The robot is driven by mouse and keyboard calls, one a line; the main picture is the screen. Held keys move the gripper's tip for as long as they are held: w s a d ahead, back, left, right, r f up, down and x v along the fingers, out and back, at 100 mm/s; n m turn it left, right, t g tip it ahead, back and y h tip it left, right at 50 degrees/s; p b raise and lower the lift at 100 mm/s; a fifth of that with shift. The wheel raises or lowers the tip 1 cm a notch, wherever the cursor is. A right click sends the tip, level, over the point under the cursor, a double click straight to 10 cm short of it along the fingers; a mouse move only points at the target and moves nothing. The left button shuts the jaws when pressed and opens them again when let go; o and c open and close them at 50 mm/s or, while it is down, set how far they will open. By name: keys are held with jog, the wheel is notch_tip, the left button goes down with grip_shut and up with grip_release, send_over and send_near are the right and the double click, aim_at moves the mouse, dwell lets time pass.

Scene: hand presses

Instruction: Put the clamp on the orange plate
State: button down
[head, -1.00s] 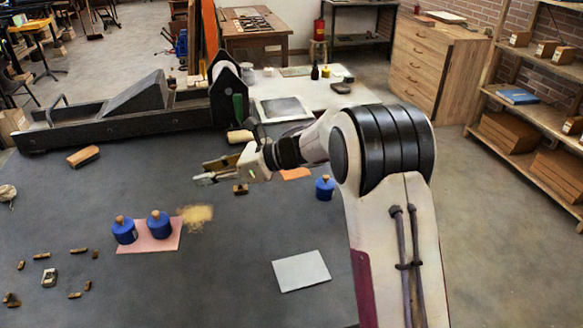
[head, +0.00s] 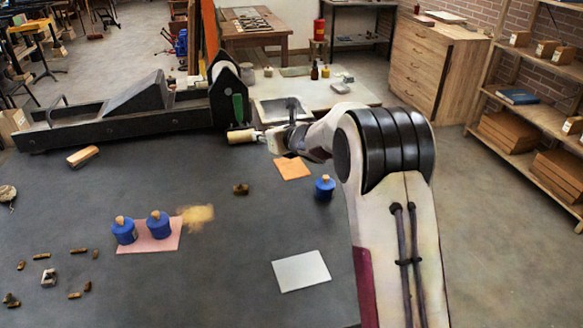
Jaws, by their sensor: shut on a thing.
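My gripper (head: 268,137) is at the back of the dark table, left of and beyond the orange plate (head: 293,168) in the picture. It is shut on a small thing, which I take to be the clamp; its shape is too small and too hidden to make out. The orange plate lies flat on the table, with no object seen on it. The gripper appears to be above table height, not touching the plate.
A wooden cylinder (head: 241,136) is close left of my gripper. A blue wooden-knobbed pot (head: 325,188) stands right of the orange plate. A small brown block (head: 240,189) lies left. Two blue pots stand on a pink plate (head: 165,243). A white plate (head: 301,271) lies in front.

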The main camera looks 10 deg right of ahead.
jog(key=d+f+m+h, duration=0.2)
jog(key=d+f+h, duration=0.1)
jog(key=d, duration=0.2)
jog(key=shift+d+f+m+t, duration=0.3)
jog(key=shift+d+f+t, duration=0.1)
dwell(0.5)
send_over(286, 176)
jog(key=shift+f, duration=3.15)
jog(key=shift+f, duration=1.85)
jog(key=shift+f, duration=0.1)
